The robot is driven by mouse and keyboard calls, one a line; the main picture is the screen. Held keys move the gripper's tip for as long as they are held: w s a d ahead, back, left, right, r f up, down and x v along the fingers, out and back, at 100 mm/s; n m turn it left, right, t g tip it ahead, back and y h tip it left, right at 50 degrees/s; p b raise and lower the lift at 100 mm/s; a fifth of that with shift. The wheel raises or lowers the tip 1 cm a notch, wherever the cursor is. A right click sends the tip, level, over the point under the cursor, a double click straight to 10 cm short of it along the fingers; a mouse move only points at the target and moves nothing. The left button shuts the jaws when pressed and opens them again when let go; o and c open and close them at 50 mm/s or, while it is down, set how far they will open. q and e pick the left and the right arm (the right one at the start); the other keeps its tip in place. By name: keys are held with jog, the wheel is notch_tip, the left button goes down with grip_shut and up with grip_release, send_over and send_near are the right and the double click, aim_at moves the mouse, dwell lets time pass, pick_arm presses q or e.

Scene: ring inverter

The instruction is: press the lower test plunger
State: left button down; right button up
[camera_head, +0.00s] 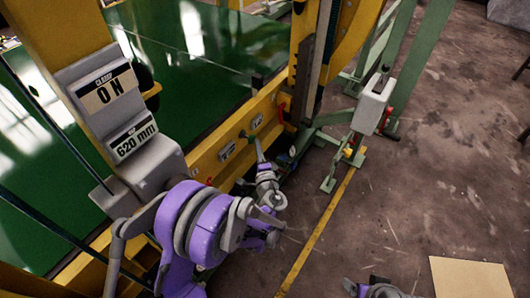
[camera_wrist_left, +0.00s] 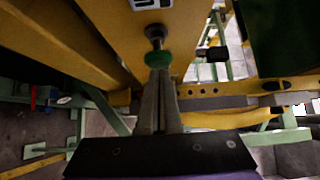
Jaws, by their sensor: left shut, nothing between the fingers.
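My left gripper (camera_head: 259,150) reaches up from my purple-jointed arm to the yellow beam (camera_head: 212,148) of the machine, its fingers shut with nothing between them. In the left wrist view the closed fingers (camera_wrist_left: 158,82) point at a green-collared plunger (camera_wrist_left: 157,59) with a grey metal stem set in a yellow plate. The fingertips overlap the green cap's near side; I cannot tell whether they press it or only sit close. In the head view only a bit of green (camera_head: 252,136) shows at the fingertips. Only a grey and purple piece of my right arm shows at the bottom edge.
A red lever (camera_head: 282,112) is on the beam just right of the fingertips. A grey box on a green stand (camera_head: 371,105) stands to the right. A tan sheet (camera_head: 470,277) lies on open floor.

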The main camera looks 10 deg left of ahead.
pick_arm(q)
jog(key=shift+a, duration=0.1)
jog(key=shift+w+a, duration=0.2)
jog(key=shift+a, duration=0.3)
jog(key=shift+w+a, duration=0.15)
jog(key=shift+a, duration=0.3)
pick_arm(e)
jog(key=shift+d, duration=0.1)
